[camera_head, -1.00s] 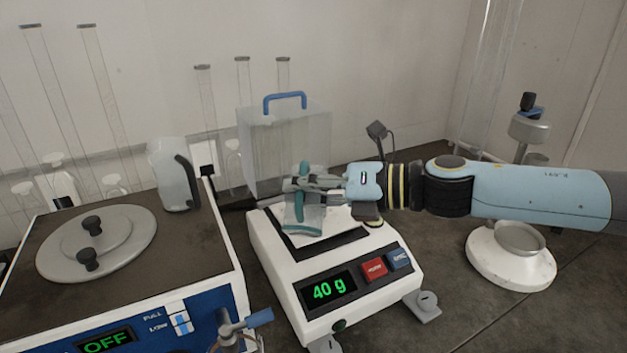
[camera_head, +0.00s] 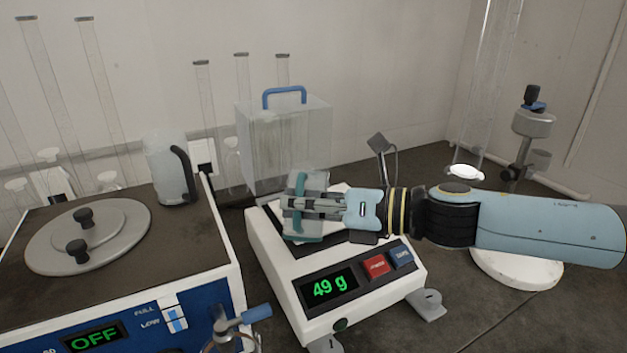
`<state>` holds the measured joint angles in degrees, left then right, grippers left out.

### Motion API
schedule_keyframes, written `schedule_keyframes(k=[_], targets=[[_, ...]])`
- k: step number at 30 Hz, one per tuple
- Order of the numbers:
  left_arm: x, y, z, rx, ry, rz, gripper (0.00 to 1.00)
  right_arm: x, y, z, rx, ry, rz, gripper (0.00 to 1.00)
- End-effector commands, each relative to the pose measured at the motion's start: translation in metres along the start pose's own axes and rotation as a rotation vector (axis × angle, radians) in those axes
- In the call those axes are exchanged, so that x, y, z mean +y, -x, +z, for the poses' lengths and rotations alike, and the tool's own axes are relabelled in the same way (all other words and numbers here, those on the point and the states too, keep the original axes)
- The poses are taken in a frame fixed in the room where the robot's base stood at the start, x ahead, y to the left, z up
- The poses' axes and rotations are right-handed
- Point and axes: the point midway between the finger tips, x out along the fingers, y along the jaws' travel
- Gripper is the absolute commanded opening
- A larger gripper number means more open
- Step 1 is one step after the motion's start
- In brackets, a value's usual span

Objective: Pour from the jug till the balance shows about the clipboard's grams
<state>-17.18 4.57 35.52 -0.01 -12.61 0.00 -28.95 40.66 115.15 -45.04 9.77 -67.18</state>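A clear vessel with teal edges (camera_head: 307,180) is over the balance's pan. My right gripper (camera_head: 290,207) comes in from the right, and its fingers look shut on the vessel. They cover its middle, so its contents and tilt are hard to tell. The white balance (camera_head: 275,262) shows 49 g in green on its display (camera_head: 329,288). The clipboard and my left gripper are not in view.
A clear box with a blue handle (camera_head: 285,140) stands behind the balance. Tall glass tubes (camera_head: 243,90) line the wall. A round white base (camera_head: 515,270) is partly behind my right arm.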

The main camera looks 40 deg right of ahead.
Motion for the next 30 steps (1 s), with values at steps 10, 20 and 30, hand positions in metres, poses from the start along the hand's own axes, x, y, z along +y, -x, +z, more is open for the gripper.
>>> schedule_keyframes(k=[10,20,30], targets=[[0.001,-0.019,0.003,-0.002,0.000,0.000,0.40,0.012,0.003,-0.031,-0.059,0.234,-0.002,0.00],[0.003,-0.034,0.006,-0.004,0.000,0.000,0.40,0.015,0.004,-0.056,-0.111,0.456,-0.003,0.00],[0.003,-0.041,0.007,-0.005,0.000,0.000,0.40,0.015,0.004,-0.068,-0.140,0.586,-0.002,0.00]])
